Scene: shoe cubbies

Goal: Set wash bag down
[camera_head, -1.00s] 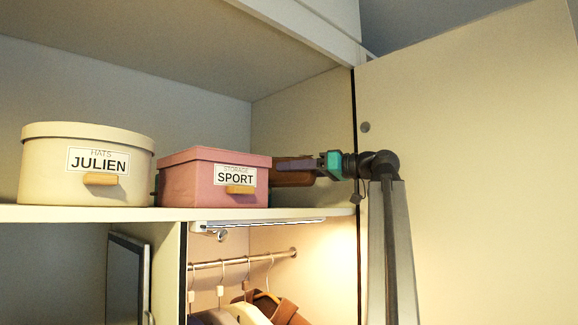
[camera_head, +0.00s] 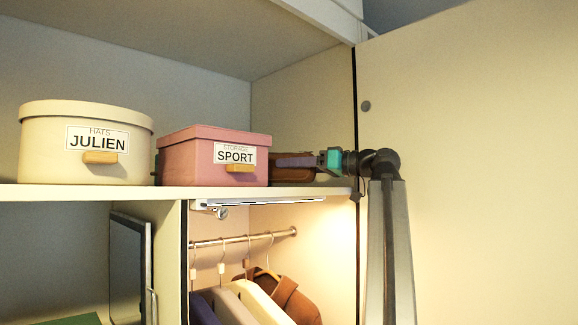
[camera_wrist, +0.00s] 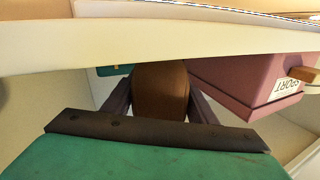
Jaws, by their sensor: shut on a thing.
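The wash bag (camera_head: 293,174) is brown and sits at the right end of the upper shelf (camera_head: 330,187), just right of the pink SPORT box (camera_head: 214,161). The box hides its left part. My gripper (camera_head: 284,162) reaches in from the right and is shut on the bag, with a dark finger along its near side. In the wrist view the bag (camera_wrist: 160,92) is between both fingers, beside the pink box (camera_wrist: 240,80). The bag's underside is at about shelf height; I cannot tell whether it touches.
A cream JULIEN hat box (camera_head: 86,145) stands left of the pink box. A tall pale panel (camera_head: 470,160) is close on the right. Below the shelf, several garments hang from a rail (camera_head: 245,238). A teal thing shows behind the bag in the wrist view (camera_wrist: 113,71).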

